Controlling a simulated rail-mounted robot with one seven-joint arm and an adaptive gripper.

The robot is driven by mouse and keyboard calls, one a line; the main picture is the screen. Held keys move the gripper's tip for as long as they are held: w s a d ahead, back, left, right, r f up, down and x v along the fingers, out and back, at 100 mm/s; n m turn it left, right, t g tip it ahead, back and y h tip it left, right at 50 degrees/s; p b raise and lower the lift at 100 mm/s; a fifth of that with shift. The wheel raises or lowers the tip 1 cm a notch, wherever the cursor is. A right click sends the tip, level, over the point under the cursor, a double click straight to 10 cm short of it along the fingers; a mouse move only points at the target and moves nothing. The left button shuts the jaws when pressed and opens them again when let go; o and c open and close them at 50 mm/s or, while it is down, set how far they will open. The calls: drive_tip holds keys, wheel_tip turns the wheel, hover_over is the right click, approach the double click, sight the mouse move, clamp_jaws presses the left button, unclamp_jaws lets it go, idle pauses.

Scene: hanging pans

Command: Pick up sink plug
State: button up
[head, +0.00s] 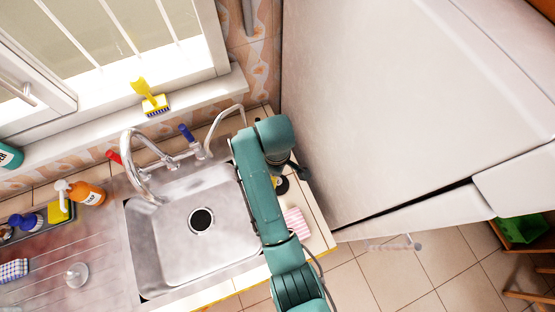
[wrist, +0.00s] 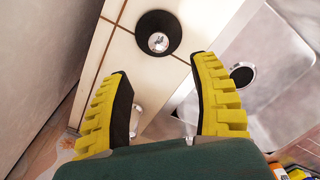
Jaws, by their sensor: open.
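The sink plug (wrist: 158,33), a black round disc with a shiny metal centre, lies on the tiled counter beside the sink. In the head view a dark round piece at the arm's right edge looks like the same plug (head: 283,186), partly hidden by my arm. My gripper (wrist: 162,68) is open, its two yellow-and-black fingers spread and nothing between them. In the wrist view the plug shows beyond the fingertips, roughly centred on the gap and apart from both. In the head view my gripper is mostly hidden behind the arm.
The steel sink (head: 170,245) with its dark drain (head: 200,220) lies left of my arm. The curved tap (head: 130,160) stands at its back. A large pale appliance (head: 390,110) rises close on the right. A pink-striped cloth (head: 297,223) lies on the counter.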

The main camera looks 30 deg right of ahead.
wheel_tip(320, 180, down, 5)
wheel_tip(320, 180, down, 6)
drive_tip(key=shift+s+d+r+b, duration=0.1)
drive_tip(key=shift+d+r+b, duration=0.05)
drive_tip(key=shift+b, duration=0.3)
clamp_jaws()
